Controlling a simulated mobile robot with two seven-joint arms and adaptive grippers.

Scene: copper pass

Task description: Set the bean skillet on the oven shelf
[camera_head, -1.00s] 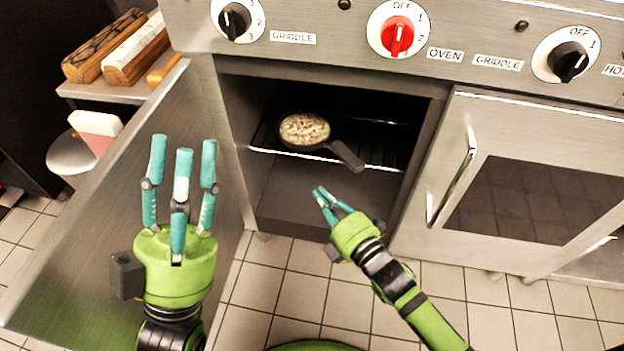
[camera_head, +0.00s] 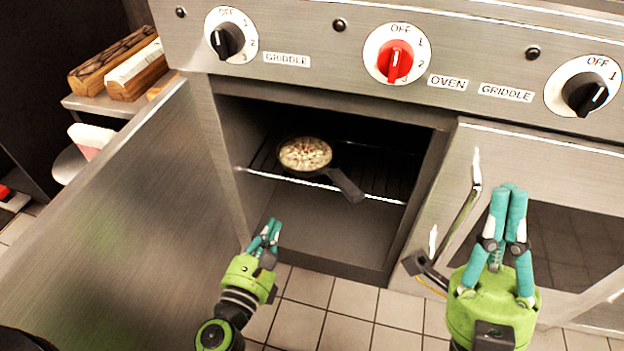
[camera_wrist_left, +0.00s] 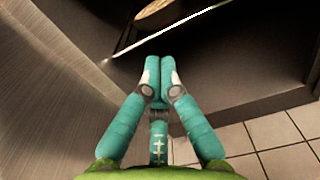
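The bean skillet (camera_head: 305,155), a dark pan filled with pale beans, rests on the wire oven shelf (camera_head: 385,185) inside the open oven. Its handle points toward the front right and reaches over the shelf's front edge. Part of the skillet also shows at the top of the left wrist view (camera_wrist_left: 158,12). My left gripper (camera_head: 271,226) is in front of the oven's lower left, below the skillet and apart from it. Its fingertips are together with nothing between them. My right gripper (camera_head: 512,188) is at the right, in front of the closed door, also shut and empty.
An open steel door (camera_head: 130,190) stands along the left of the oven. A closed windowed door (camera_head: 560,240) with a bar handle is at the right. Knobs (camera_head: 395,62) line the panel above. The space below the shelf is clear.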

